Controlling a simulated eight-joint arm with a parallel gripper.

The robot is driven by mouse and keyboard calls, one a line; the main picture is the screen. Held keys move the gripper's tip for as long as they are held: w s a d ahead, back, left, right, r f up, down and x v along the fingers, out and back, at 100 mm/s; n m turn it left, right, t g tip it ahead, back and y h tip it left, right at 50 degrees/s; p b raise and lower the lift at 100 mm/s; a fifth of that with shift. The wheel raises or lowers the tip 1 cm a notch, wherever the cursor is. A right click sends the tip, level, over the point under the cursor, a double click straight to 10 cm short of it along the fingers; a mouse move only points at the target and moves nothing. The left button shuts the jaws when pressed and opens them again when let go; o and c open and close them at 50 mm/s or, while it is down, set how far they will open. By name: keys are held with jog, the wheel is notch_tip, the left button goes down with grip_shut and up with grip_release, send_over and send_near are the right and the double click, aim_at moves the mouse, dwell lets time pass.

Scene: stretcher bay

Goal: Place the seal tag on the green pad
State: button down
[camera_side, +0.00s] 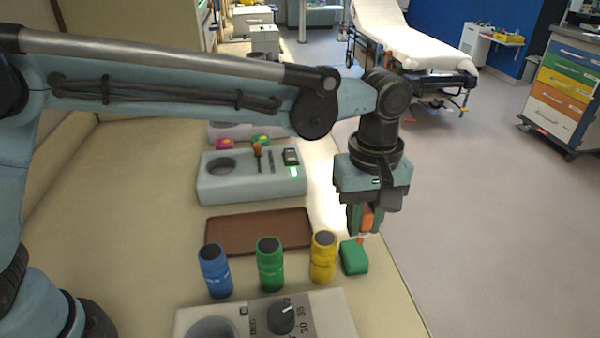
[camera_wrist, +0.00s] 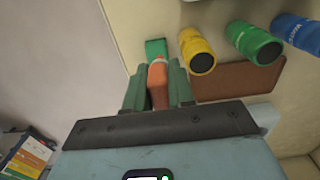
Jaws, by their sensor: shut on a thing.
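My gripper (camera_side: 364,222) points down over the right edge of the counter and is shut on the orange seal tag (camera_side: 367,214). In the wrist view the tag (camera_wrist: 158,82) sits between the two green fingers, and its far end reaches toward the green pad (camera_wrist: 155,47). In the side view the green pad (camera_side: 354,258) is a small block near the counter edge, right of the yellow bottle. The tag's lower tip is at the pad's top edge; I cannot tell whether they touch. The fingers hide part of the tag.
Yellow (camera_side: 323,257), green (camera_side: 270,264) and blue (camera_side: 215,270) bottles stand in a row left of the pad. A brown mat (camera_side: 258,232) lies behind them. A grey dial panel (camera_side: 340,308) is in front, and a grey holder block (camera_side: 250,187) is farther back.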

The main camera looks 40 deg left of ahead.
jog(key=w, duration=0.1)
jog(key=w+a+f, duration=0.1)
jog(key=w+f, duration=0.1)
jog(key=shift+w+a+f, duration=0.15)
jog(key=shift+a+f, duration=0.05)
jog(key=shift+a, duration=0.2)
jog(key=shift+f, duration=1.9)
jog(key=shift+f, duration=0.1)
jog(key=c, duration=1)
grip_release()
jog(key=shift+o, duration=0.2)
